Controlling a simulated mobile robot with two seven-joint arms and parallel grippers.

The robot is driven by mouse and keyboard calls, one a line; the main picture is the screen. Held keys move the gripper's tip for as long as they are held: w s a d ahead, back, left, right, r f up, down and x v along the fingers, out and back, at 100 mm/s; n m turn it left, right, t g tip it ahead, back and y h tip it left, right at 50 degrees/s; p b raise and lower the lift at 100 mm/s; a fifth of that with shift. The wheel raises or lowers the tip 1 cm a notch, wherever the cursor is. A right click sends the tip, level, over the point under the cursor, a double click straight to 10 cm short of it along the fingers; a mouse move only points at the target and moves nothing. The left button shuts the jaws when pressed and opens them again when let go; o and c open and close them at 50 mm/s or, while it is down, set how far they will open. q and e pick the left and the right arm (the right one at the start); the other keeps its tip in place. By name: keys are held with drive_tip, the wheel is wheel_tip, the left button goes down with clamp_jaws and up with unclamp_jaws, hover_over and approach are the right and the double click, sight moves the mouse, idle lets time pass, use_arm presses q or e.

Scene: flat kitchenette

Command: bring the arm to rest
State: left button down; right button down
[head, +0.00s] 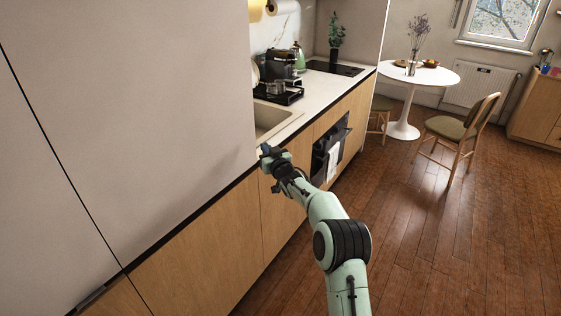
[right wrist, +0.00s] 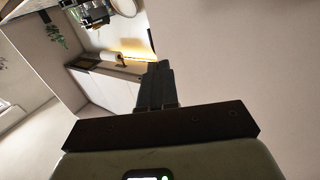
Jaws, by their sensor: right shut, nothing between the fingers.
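My right arm reaches forward from the bottom of the head view. My right gripper (head: 268,154) is at the near front edge of the counter, close to the corner of the tall grey cabinet panel. In the right wrist view its fingers (right wrist: 158,72) are together with nothing between them. I cannot tell whether it touches the counter or the panel. My left gripper is not in view.
The tall cabinet panel (head: 130,110) fills the left side. The counter (head: 311,106) holds a sink (head: 272,119), a black coffee machine (head: 278,66) and a green kettle (head: 298,57). A white round table (head: 440,76) and a chair (head: 461,129) stand at the right. The wooden floor (head: 430,240) is clear.

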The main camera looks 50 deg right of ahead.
drive_tip(key=s, duration=0.4)
drive_tip(key=shift+s+d+b, duration=0.2)
drive_tip(key=shift+s+b, duration=0.05)
drive_tip(key=shift+b, duration=0.15)
